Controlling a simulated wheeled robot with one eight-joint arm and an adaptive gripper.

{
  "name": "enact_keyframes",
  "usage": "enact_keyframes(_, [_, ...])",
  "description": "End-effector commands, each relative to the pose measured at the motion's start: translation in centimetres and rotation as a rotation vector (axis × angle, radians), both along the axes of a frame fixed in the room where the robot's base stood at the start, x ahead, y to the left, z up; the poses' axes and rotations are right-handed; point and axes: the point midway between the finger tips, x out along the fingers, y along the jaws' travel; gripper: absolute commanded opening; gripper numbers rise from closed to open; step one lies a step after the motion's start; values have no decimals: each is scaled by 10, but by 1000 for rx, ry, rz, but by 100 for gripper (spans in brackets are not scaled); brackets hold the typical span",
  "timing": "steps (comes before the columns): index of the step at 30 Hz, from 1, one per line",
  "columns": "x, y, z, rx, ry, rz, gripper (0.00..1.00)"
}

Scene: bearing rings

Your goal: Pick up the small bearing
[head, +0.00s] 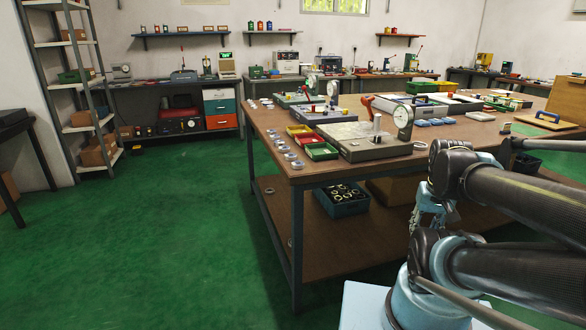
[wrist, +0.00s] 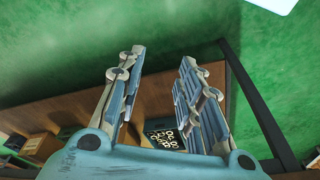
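Several small metal bearing rings lie in a row along the left edge of the wooden workbench (head: 262,125). The nearest bearing ring (head: 298,165) is by the front left corner. Which one is the small bearing I cannot tell. My gripper (head: 430,212) hangs at the right of the head view, low beside the bench front and well away from the row. In the wrist view its fingers (wrist: 162,58) are spread apart with nothing between the tips. The row of rings does not show clearly in the wrist view.
A green tray (head: 321,152) and a measuring stand with a dial gauge (head: 380,140) are near the rings. A dark bin (head: 342,208) with rings sits on the lower shelf; it also shows in the wrist view (wrist: 152,125). Green floor (head: 150,230) is free at left.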

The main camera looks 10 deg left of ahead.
Motion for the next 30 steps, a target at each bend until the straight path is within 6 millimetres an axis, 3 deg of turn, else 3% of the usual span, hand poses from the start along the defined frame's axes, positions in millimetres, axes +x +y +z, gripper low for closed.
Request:
enact_keyframes(3, [0,0,0,0,0,0,33])
enact_keyframes(7, [-7,1,7,-1,-10,11,61])
enact_keyframes(11, [5,8,24,-3,-6,78,62])
enact_keyframes(20, [69,55,103,-18,18,437,62])
enact_keyframes(30, [145,143,177,-34,39,885,62])
